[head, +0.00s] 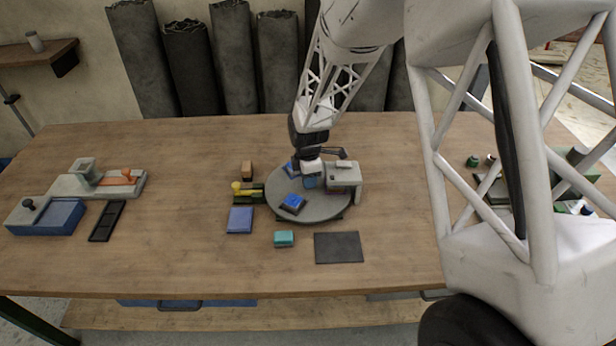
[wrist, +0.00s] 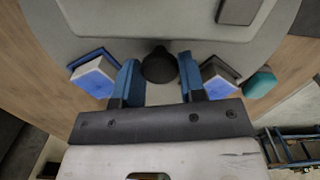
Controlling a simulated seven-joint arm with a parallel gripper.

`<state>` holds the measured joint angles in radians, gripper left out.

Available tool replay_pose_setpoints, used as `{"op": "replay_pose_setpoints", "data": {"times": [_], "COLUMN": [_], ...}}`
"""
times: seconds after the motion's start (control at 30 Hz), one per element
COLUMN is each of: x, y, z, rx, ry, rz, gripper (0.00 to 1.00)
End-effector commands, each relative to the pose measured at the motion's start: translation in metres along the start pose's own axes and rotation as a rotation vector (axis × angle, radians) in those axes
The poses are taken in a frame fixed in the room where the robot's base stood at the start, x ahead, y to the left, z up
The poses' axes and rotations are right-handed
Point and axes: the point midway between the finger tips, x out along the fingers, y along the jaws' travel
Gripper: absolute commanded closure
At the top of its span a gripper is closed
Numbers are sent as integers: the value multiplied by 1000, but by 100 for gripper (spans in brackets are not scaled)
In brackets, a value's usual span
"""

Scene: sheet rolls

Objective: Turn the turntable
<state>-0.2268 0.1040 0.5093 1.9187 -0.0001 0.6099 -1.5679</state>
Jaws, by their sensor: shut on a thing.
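The turntable (head: 325,211) is a round grey disc on the wooden table, near the middle in the head view. It also fills much of the wrist view (wrist: 85,35). My gripper (head: 310,182) is over the disc. In the wrist view its blue fingers (wrist: 160,80) are shut on a dark round knob (wrist: 158,64) on the disc. Two blue-and-white blocks on dark holders sit on the disc, one at the front left (head: 292,202), one behind (head: 289,168) partly hidden by my gripper. In the wrist view they flank the fingers, left (wrist: 94,76) and right (wrist: 218,78).
A grey machine (head: 344,177) stands over the disc's right side. A yellow-knobbed fixture (head: 248,190) is close at its left. A blue tray (head: 240,220), teal block (head: 284,239) and dark mat (head: 339,247) lie around the front. Dark rolls (head: 237,60) stand behind the table.

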Motion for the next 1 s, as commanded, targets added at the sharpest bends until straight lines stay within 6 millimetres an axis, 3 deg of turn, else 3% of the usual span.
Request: {"op": "replay_pose_setpoints", "data": {"times": [0.13, 0.17, 0.3, 0.73, 1.0], "x": [-2, -2, -1, -5, -30], "y": [1, 1, 1, 0, 1], "z": [0, 0, 0, 0, 0], "rx": [0, 0, 0, 1, 1], "ry": [0, 0, 0, 0, 0], "rz": [4, 4, 2, 2, 4], "gripper": [100, 59, 38, 37, 37]}}
